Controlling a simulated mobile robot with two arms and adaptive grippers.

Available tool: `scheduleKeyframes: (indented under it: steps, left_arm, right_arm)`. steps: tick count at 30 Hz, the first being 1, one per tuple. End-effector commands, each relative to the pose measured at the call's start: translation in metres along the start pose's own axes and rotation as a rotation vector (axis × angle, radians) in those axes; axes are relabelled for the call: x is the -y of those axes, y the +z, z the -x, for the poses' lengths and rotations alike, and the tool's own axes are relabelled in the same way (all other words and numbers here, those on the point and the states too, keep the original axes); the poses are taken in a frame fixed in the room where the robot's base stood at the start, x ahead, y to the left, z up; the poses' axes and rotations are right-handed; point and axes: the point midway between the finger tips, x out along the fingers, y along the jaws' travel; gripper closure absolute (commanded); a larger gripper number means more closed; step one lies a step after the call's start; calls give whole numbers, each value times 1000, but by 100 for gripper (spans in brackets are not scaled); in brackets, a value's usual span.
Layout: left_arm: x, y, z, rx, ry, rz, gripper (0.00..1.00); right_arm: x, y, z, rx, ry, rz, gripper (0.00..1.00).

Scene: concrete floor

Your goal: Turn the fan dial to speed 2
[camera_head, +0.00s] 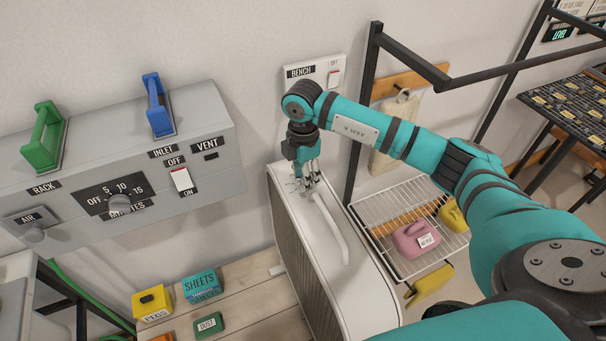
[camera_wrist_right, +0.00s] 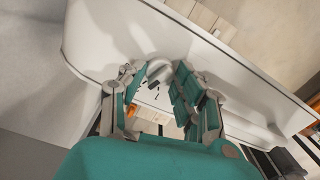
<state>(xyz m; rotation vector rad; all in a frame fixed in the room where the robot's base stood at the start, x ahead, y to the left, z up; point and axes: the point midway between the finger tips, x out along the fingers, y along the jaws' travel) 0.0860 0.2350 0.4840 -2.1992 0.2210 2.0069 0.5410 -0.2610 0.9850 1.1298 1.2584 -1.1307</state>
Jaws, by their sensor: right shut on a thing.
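The fan (camera_head: 362,290) is a white box with a slatted front and a long raised handle on its top. It stands on the wooden bench by the wall. My right gripper (camera_head: 311,183) reaches down onto the far end of its top. In the right wrist view, my right gripper's fingers (camera_wrist_right: 160,84) are shut on the pale fan dial (camera_wrist_right: 157,71), one on each side. Small dark marks show on the white top beside the dial. The speed number at the pointer cannot be read. In the head view the gripper mostly hides the dial. My left gripper is not in view.
A grey wall panel (camera_head: 215,125) with switches and dials is on the left. A black metal frame (camera_head: 362,120) and a wire rack (camera_head: 378,215) holding a pink jug (camera_head: 415,240) stand right of the fan. Small boxes (camera_head: 201,284) lie on the bench.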

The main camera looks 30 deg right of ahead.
Motion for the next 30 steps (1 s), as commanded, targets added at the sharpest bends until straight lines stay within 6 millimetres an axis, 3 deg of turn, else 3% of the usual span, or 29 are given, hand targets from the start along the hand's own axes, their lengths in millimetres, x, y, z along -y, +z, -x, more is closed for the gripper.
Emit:
scheduleKeyframes:
  steps: [10,11,16,25,30]
  left_arm:
    - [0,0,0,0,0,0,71]
    - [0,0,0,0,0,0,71]
    - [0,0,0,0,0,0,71]
    - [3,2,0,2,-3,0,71]
    - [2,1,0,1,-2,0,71]
  right_arm:
    - [-1,1,2,1,5,-3,100]
    - [-1,1,2,1,5,-3,67]
    - [-1,0,1,0,3,-2,45]
    - [0,0,2,0,2,-1,45]
    - [-1,0,22,0,5,0,45]
